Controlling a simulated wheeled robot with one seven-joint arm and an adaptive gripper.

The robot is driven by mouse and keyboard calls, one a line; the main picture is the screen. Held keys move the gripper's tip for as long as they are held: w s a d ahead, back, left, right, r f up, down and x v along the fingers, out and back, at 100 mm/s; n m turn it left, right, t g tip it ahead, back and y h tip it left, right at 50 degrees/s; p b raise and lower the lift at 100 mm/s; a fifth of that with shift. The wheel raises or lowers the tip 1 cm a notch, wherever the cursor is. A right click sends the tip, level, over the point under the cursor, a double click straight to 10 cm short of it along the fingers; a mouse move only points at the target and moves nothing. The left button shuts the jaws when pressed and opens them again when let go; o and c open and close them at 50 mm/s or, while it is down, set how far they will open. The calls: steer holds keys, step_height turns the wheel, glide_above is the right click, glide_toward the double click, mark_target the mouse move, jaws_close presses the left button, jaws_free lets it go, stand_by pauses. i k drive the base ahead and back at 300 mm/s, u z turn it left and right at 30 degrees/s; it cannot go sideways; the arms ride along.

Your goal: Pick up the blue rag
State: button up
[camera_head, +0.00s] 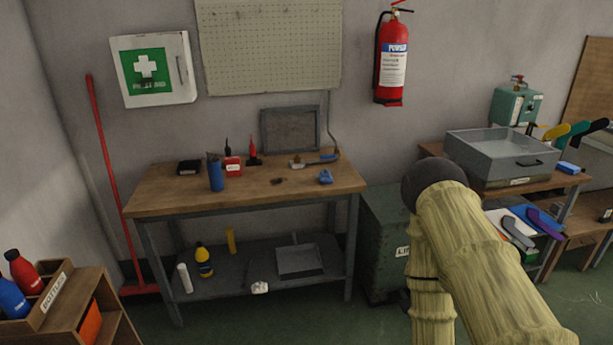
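A small crumpled blue piece, which looks like the blue rag (326,177), lies on the wooden top of the workbench (255,202), near its right end. It is small in the view, so its folds are hard to make out. My gripper is not in view.
A blue can (215,174), a red box (233,166) and a black box (189,167) stand left on the bench. A lamp-like tool (315,161) lies behind the rag. A green cabinet (382,235) stands right of the bench. The bench's front middle is clear.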

mark_target(324, 178)
steer(key=u, duration=0.85)
steer(key=i, duration=1.55)
steer(key=z, duration=0.25)
